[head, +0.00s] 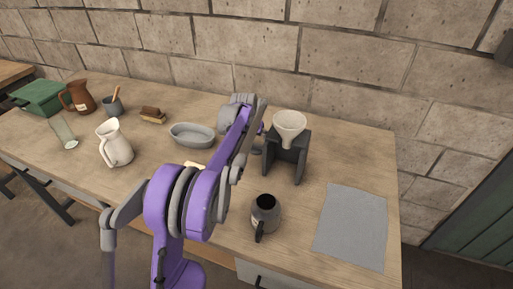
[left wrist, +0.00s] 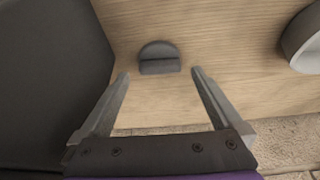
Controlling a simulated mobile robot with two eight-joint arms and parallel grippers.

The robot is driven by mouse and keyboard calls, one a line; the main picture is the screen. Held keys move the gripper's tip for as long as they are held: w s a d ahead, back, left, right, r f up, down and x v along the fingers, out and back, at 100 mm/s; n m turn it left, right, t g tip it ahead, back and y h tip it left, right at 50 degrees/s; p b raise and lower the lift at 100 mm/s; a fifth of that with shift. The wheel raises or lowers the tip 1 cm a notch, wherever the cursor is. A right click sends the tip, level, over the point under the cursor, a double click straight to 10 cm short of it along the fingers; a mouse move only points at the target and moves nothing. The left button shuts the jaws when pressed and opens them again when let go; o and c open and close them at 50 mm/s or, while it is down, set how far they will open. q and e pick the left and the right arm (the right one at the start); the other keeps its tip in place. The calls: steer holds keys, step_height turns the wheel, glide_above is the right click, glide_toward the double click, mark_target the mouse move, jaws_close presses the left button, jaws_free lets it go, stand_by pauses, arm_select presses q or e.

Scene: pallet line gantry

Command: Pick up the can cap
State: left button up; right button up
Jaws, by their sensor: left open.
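The can cap (left wrist: 159,57) is a small dark grey round piece with a raised ridge across it, lying on the wooden table in the left wrist view. My left gripper (left wrist: 160,74) is open and empty, with its two fingers apart on either side of the near edge of the cap. I cannot tell how high the fingertips are above the table. In the head view my left arm reaches over the table beside the dark stand, and it hides the fingers. My right gripper is not in view.
The dark stand (head: 300,160) with a white cone dripper (head: 289,124) is close to my left gripper. A grey oval dish (head: 192,135) lies on its other side. A dark mug (head: 265,213) and a grey mat (head: 352,226) are nearer the front right. A stone wall is behind.

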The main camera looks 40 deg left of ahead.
mark_target(257, 146)
arm_select(q)
steer(key=x, duration=0.3)
steer(key=shift+w+r, duration=0.1)
steer(key=shift+r, duration=0.1)
steer(key=c, duration=1.2)
